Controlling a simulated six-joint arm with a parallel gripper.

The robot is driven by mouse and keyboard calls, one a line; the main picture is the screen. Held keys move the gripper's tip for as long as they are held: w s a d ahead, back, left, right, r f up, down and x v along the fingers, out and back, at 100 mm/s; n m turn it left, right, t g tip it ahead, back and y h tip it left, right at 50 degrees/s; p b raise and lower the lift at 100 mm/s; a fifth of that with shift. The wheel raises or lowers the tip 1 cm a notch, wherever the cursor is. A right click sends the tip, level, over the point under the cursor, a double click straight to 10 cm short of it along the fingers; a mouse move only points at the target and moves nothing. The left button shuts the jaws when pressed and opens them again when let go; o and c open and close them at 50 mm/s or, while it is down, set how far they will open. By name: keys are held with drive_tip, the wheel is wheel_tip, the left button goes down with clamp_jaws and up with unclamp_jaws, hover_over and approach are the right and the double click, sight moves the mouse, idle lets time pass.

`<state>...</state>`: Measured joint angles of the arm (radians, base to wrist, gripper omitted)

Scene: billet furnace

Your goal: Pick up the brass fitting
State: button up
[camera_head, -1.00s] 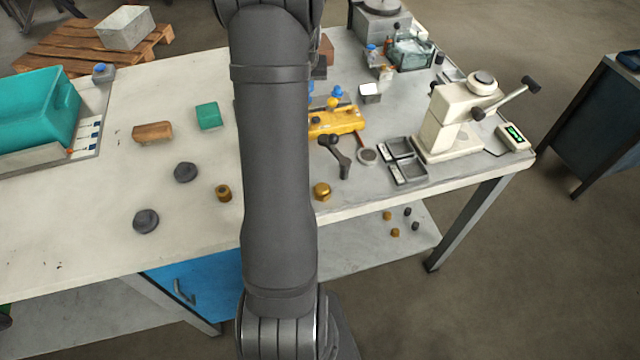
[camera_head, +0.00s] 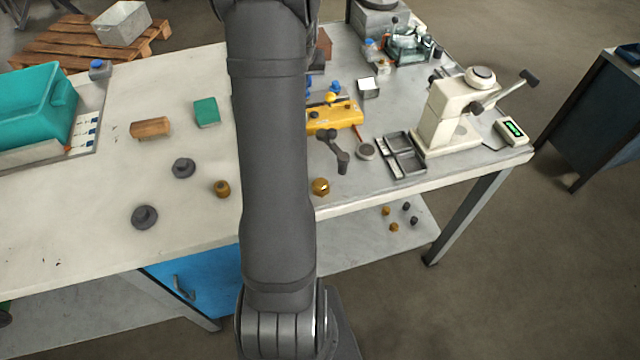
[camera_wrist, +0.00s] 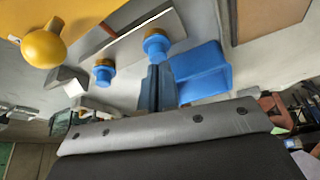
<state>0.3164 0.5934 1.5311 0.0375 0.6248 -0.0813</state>
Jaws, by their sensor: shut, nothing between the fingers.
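Two brass-coloured pieces lie on the bench in the head view. One is a hexagonal brass piece (camera_head: 320,187) near the front edge, just right of my arm. The other is a small brass cylinder (camera_head: 222,188) left of my arm; which one is the fitting I cannot tell. Neither can be made out in the wrist view. My gripper (camera_wrist: 158,78) shows there as dark fingers, shut and empty, beside a blue block (camera_wrist: 202,72) and a blue knob (camera_wrist: 156,43). In the head view my arm hides the gripper.
A yellow fixture (camera_head: 333,118), a dark lever (camera_head: 335,150), a small grey tray (camera_head: 402,155) and a cream press (camera_head: 450,115) stand to the right.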

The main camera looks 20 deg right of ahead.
drive_tip(key=o, duration=0.9)
drive_tip(key=shift+s+a+r+n, duration=0.1)
drive_tip(key=shift+s+r+n, duration=0.05)
drive_tip(key=shift+s+n, duration=0.2)
drive_tip(key=s+a+r+n+g, duration=0.1)
drive_tip(key=s+a+n, duration=0.1)
drive_tip(key=s+n, duration=0.5)
drive_tip(key=s+a+r+n+g, duration=0.1)
drive_tip(key=s+a+n, duration=0.1)
drive_tip(key=s+n, duration=0.5)
drive_tip(key=n+g+h, duration=0.1)
drive_tip(key=n+h, duration=0.1)
drive_tip(key=n, duration=0.9)
hover_over(321, 186)
drive_tip(key=a, duration=0.2)
drive_tip(key=f, duration=0.1)
drive_tip(key=shift+x, duration=3.7)
